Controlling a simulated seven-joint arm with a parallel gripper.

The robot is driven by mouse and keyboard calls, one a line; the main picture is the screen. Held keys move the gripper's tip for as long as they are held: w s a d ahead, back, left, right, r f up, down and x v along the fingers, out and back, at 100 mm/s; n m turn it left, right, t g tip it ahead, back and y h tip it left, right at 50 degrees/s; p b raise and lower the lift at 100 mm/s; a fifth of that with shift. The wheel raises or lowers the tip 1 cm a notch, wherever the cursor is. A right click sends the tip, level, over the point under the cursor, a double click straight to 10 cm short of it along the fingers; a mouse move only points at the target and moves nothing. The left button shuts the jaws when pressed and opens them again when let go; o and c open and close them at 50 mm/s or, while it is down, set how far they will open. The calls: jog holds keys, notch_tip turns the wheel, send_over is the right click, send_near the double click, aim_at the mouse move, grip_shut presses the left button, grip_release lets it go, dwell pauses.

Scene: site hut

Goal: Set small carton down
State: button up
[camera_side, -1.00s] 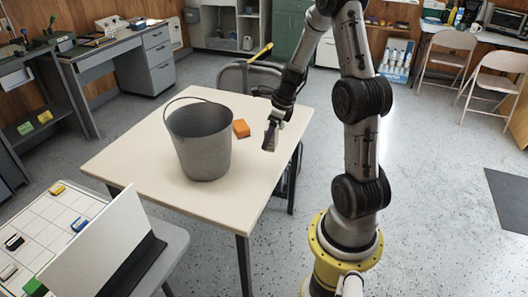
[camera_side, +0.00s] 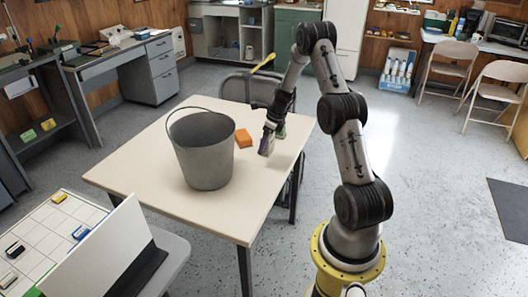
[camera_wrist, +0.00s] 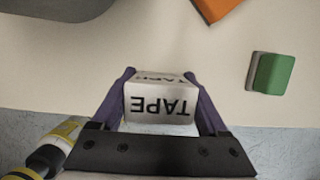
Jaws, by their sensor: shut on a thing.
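The small carton (camera_wrist: 158,106) is pale, with TAPE printed in black, and sits between the purple fingers of my gripper (camera_wrist: 160,76) in the wrist view. My gripper (camera_side: 267,146) is shut on it. In the side view they are at the right part of the cream table (camera_side: 140,165), right of the grey bucket (camera_side: 205,155). I cannot tell whether the carton touches the table top.
An orange block (camera_side: 243,138) lies between bucket and gripper; it also shows in the wrist view (camera_wrist: 216,6). The table's edge runs close below the carton in the wrist view. The table's front is clear.

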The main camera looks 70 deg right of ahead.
jog(key=shift+w+d+f, duration=0.3)
jog(key=shift+f, duration=0.2)
jog(key=shift+s+x, duration=0.2)
jog(key=shift+x, duration=0.65)
jog(key=shift+s+x, duration=0.15)
jog(key=shift+x, duration=0.7)
jog(key=shift+d+f, duration=0.15)
jog(key=shift+f, duration=0.15)
jog(key=o, duration=1.2)
jog(key=shift+o, duration=0.2)
jog(key=shift+r, duration=0.15)
